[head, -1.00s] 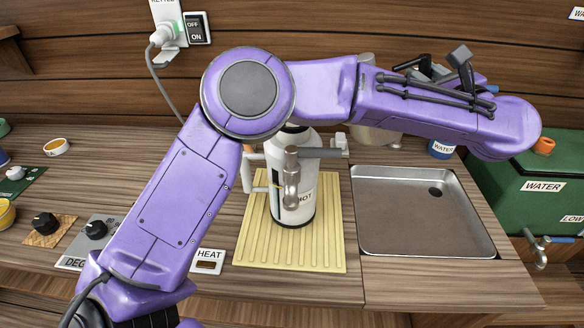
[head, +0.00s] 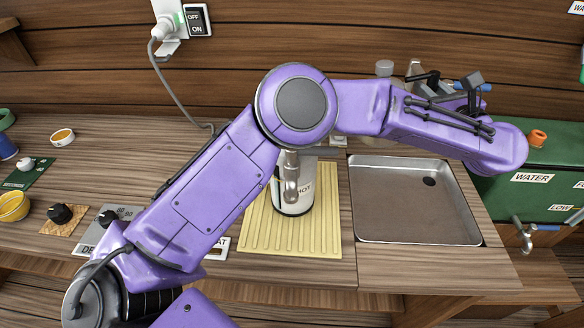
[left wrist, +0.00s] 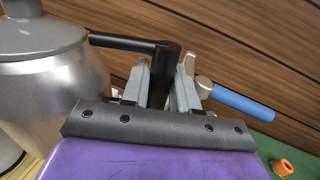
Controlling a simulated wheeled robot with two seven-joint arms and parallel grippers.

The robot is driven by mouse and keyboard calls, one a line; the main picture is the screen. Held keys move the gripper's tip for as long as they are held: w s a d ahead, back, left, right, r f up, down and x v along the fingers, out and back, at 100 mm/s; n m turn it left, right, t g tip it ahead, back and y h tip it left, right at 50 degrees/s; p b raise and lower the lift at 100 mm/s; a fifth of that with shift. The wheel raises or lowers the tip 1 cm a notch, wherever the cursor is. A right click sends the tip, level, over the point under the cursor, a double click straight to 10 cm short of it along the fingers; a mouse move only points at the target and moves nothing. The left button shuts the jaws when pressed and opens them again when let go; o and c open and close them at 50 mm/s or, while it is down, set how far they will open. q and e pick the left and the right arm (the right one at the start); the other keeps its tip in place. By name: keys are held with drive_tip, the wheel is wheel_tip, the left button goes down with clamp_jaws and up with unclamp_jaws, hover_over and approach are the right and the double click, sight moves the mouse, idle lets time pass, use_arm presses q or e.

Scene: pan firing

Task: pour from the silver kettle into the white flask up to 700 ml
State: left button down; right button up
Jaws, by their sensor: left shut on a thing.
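The silver kettle (left wrist: 60,85) fills the left of the left wrist view, with its domed lid at the top. Its black handle (left wrist: 130,43) runs between the fingers of my left gripper (left wrist: 160,80), which is shut on it. In the head view my left forearm hides most of the kettle and the fingers. The white flask (head: 306,199), with a dark-lettered label, stands upright on a ribbed yellow mat (head: 325,235). My left elbow covers its top. A grey spout-like part (head: 291,180) shows in front of it. No pouring stream is visible. My right gripper is out of view.
A shallow metal tray (head: 405,205) lies right of the mat. A green WATER tank (head: 510,195) with a tap (head: 524,236) stands at far right. A dial (head: 108,217) and small cups are at left. A wall switch (head: 197,20) is above.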

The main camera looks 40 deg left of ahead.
use_arm(q)
drive_tip(key=shift+r+p, duration=0.4)
drive_tip(key=shift+r, duration=2.75)
